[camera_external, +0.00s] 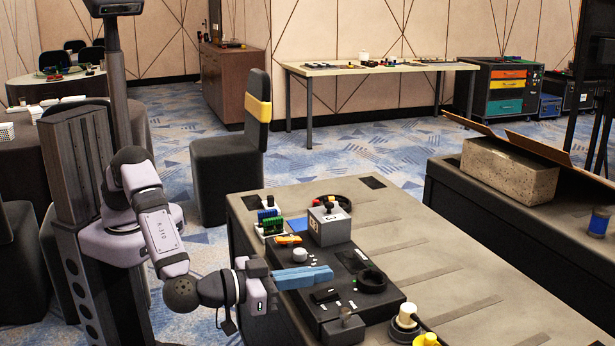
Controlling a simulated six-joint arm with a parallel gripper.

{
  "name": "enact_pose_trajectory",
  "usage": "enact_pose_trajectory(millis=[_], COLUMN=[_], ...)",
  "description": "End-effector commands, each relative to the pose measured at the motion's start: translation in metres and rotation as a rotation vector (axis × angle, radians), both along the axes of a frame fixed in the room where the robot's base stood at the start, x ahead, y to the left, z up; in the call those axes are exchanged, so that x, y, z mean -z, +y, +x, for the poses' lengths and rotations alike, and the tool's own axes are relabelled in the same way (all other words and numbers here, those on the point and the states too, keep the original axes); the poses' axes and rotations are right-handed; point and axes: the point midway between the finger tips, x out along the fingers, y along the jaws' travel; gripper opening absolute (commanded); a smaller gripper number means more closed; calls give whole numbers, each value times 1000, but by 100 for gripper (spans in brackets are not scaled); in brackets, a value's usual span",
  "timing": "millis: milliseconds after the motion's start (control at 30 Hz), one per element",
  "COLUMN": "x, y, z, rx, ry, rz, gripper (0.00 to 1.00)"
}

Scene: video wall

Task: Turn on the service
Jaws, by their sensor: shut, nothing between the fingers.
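A black control panel (384,306) lies on the grey table and carries several controls. I cannot read which one is the service control. A small grey box (343,328) sits at the panel's near edge. My gripper (328,273) has blue fingers, shut and empty, pointing right above the panel, between the white knob and the black and white switch. Contact cannot be told.
The table's right side (440,250) is mostly clear.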

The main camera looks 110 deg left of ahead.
Motion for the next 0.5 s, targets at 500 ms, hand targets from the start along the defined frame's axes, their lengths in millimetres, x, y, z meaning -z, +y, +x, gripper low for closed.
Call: enact_pose_trajectory(millis=[500], x=[28], y=[2], z=[3], rx=[1], ry=[-1], rz=[-1], gripper=[0])
